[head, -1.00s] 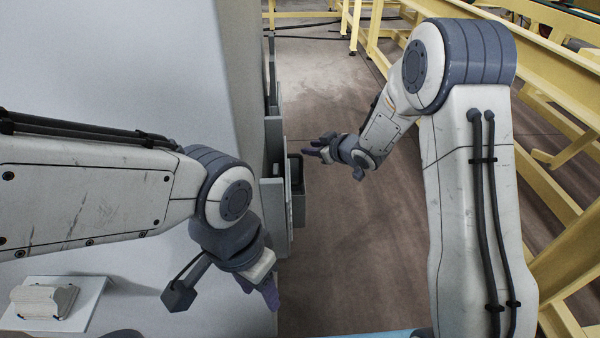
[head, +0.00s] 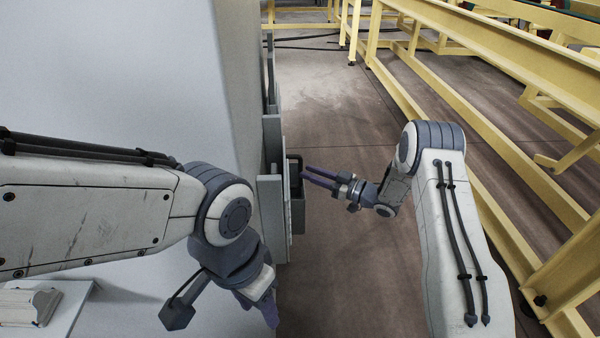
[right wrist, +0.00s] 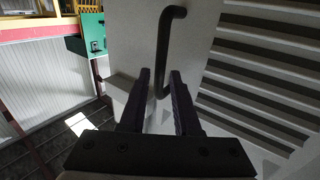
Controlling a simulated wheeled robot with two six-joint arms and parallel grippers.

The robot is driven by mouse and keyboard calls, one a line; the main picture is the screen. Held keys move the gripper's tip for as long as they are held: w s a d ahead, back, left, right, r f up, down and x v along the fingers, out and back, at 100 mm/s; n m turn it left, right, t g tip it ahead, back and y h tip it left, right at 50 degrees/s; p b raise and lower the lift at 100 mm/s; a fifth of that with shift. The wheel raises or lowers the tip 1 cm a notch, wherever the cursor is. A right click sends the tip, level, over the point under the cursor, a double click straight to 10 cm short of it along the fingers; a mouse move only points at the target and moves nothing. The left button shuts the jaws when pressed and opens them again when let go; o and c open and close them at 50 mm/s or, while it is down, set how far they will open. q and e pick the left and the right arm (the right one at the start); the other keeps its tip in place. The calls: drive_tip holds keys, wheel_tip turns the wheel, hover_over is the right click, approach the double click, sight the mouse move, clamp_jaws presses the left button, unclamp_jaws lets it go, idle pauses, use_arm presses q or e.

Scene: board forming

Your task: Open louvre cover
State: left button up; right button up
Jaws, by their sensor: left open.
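The louvre cover shows in the right wrist view as a pale panel with dark slanted slats (right wrist: 265,75). A black bar handle (right wrist: 163,45) with a bent top stands on the plain panel left of the slats. In the head view the dark handle (head: 298,205) juts from the side of the grey cabinet. My right gripper (head: 303,174) points at it from the right. In the right wrist view its open fingers (right wrist: 160,74) lie either side of the handle's lower part; contact cannot be told. My left gripper (head: 267,304) is open and empty beside the cabinet's near edge.
The big pale cabinet (head: 120,90) fills the left side. A white ledge with a pale block (head: 30,306) is at the lower left. Yellow frames (head: 480,60) run along the right. The brown floor (head: 335,285) between is clear. A green box (right wrist: 90,36) shows in the wrist view.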

sight(300, 185)
drive_tip(key=shift+b+x, duration=0.35)
drive_tip(key=shift+x, duration=1.65)
clamp_jaws()
